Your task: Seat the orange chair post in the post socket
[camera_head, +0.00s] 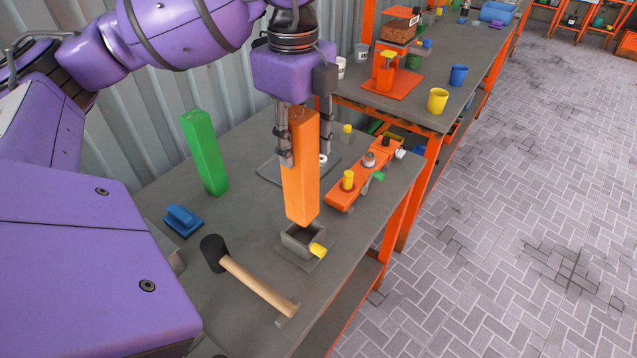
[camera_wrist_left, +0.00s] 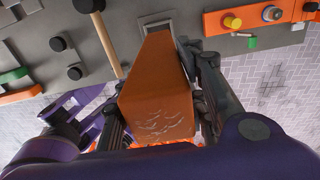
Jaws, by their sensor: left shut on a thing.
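The orange chair post (camera_head: 301,180) is upright in my left gripper (camera_head: 302,158), whose fingers are shut on its sides. In the left wrist view the post (camera_wrist_left: 158,90) runs away from the camera between the fingers. The post socket (camera_head: 297,240) is a small grey square metal holder with a yellow knob (camera_head: 318,250), on the workbench. The post's lower end is just above the socket in the head view; whether it touches or enters the rim is unclear. In the left wrist view the post mostly hides the socket. My right gripper is not in view.
A mallet (camera_head: 255,285) lies left of the socket. A green post (camera_head: 205,153) stands farther left, near a blue-handled tool (camera_head: 183,220). An orange fixture (camera_head: 362,180) with knobs lies to the right. A second bench (camera_head: 400,102) stands behind.

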